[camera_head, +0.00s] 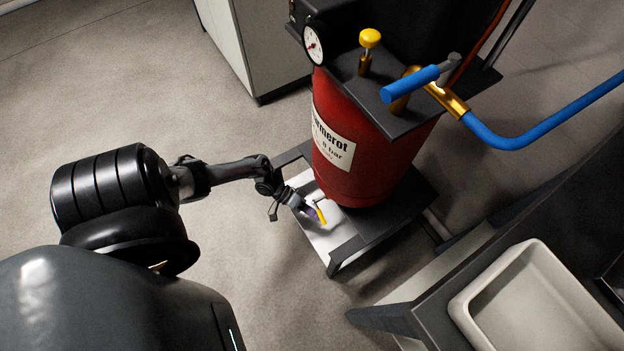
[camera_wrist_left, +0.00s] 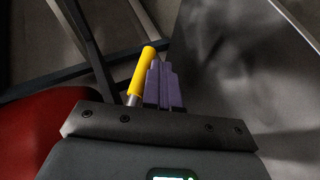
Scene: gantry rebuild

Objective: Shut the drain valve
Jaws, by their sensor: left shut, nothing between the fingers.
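The drain valve's yellow lever (camera_head: 321,216) shows low at the foot of the red tank (camera_head: 345,165), beside my left gripper (camera_head: 310,211). In the left wrist view the yellow lever (camera_wrist_left: 143,72) stands close along the left side of my left gripper's purple fingers (camera_wrist_left: 162,82). The fingers are shut and hold nothing. I cannot tell whether they touch the lever. The valve body is mostly hidden behind the gripper. My right gripper is in neither view.
The tank stands on a dark frame (camera_head: 385,225) over a white sheet (camera_head: 312,232). A blue-handled valve (camera_head: 410,85), blue hose (camera_head: 545,122), yellow knob (camera_head: 369,38) and gauge (camera_head: 312,44) sit at its top. A pale basin (camera_head: 540,300) is at lower right. Floor at left is clear.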

